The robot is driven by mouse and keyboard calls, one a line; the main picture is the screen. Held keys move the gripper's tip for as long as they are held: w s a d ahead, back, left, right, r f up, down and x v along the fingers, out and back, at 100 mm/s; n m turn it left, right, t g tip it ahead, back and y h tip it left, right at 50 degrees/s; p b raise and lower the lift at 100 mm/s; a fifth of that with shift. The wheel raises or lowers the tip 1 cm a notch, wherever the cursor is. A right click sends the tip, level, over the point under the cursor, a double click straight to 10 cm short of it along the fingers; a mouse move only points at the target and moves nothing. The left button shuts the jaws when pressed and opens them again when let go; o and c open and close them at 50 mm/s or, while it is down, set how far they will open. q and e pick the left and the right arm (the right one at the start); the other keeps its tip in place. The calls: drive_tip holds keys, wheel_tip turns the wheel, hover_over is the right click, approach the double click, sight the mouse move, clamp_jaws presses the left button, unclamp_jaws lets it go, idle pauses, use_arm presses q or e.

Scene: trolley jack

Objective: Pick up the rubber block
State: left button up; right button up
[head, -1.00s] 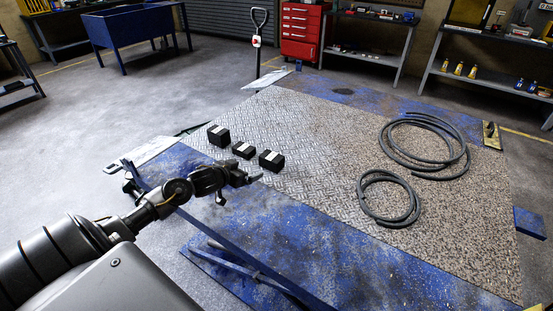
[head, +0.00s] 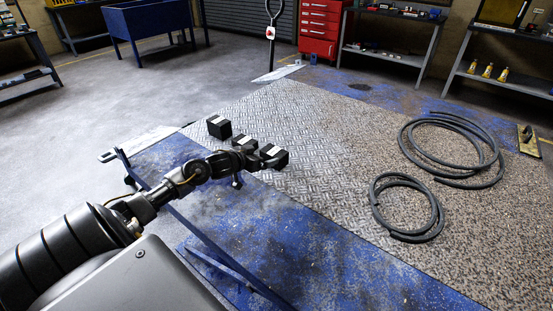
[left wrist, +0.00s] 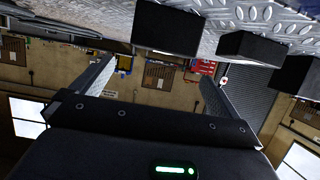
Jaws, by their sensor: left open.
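Three black rubber blocks with pale labels on top stand in a diagonal row on the metal tread plate: a far left block (head: 219,126), a middle block (head: 244,144) and a near right block (head: 276,153). My left gripper (head: 268,162) is open and empty, low beside the near right block, and partly covers it and the middle one. In the upside-down left wrist view, the two fingers (left wrist: 157,70) are apart, with the near right block (left wrist: 165,28) ahead and between their lines. The middle block (left wrist: 250,47) and far left block (left wrist: 297,78) lie to the right. My right gripper is not in view.
The tread plate (head: 320,150) lies on a worn blue platform (head: 300,250). Two coiled black hoses (head: 408,207), (head: 450,150) lie to the right. A pump handle (head: 271,35) stands at the back. A red drawer cabinet (head: 318,28) and shelves line the wall. The plate's middle is clear.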

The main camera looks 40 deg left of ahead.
sight(273, 152)
use_arm(q)
drive_tip(key=x, duration=0.9)
drive_tip(key=shift+w+a+f+b, duration=0.2)
drive_tip(key=shift+f+b, duration=0.15)
drive_tip(key=shift+f, duration=0.1)
drive_tip(key=c, duration=0.9)
drive_tip(key=shift+r, duration=0.1)
drive_tip(key=shift+c, duration=0.7)
drive_tip(key=shift+r, duration=0.1)
